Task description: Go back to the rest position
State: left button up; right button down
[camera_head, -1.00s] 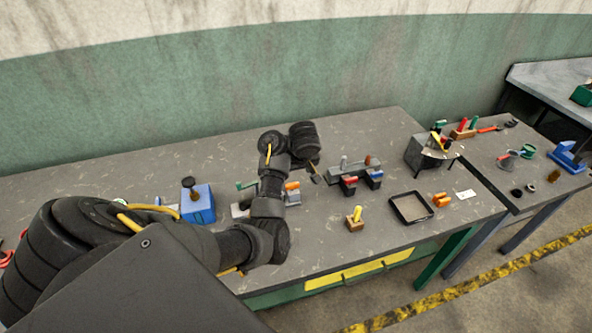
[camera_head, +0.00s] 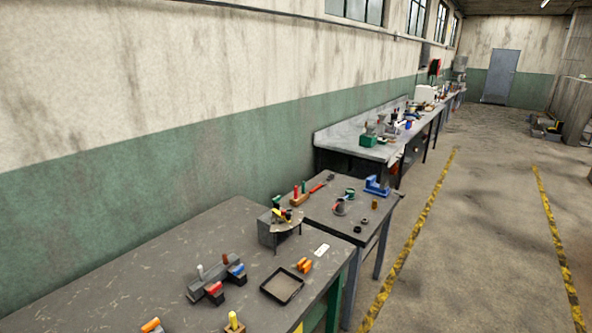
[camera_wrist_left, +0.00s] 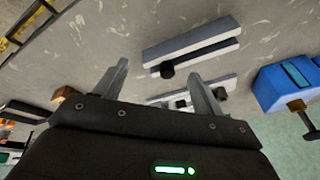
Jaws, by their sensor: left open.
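My left gripper (camera_wrist_left: 158,72) shows in the left wrist view with its two fingers apart and nothing between them. It hangs over the grey workbench top (camera_wrist_left: 120,35). A grey metal piece with a dark knob (camera_wrist_left: 192,47) lies beyond the fingertips, and a second one lies partly behind the right finger. A blue block-like tool (camera_wrist_left: 285,85) is to the right. Neither arm shows in the head view now. My right gripper is in no frame.
In the head view the near bench (camera_head: 130,275) carries a black tray (camera_head: 282,286), a dark holder with red and blue pieces (camera_head: 214,280) and a yellow-handled tool (camera_head: 233,322). Another bench (camera_head: 335,222) stands beyond. Open floor with yellow lines (camera_head: 420,225) lies to the right.

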pick_arm(q)
jog(key=s+d+r+m+h, duration=0.1)
jog(key=s+d+m, duration=0.25)
jog(key=s, duration=0.35)
jog(key=s+d+r+m+h, duration=0.1)
jog(key=s+d+m+h, duration=0.1)
jog(key=s+d, duration=0.45)
jog(key=s+a+f+b, duration=0.15)
jog(key=f+b, duration=0.25)
jog(key=f, duration=1.5)
jog(key=s+f+b, duration=0.3)
jog(key=f+b, duration=0.2)
jog(key=f, duration=1.3)
jog(key=s+a+f+g+b, duration=0.1)
jog(key=s+f+b, duration=0.4)
jog(key=s+f, duration=1)
notch_tip(320, 180, down, 4)
jog(key=shift+a+r+g, duration=0.1)
jog(key=shift+a+g, duration=0.3)
jog(key=shift+a, duration=0.35)
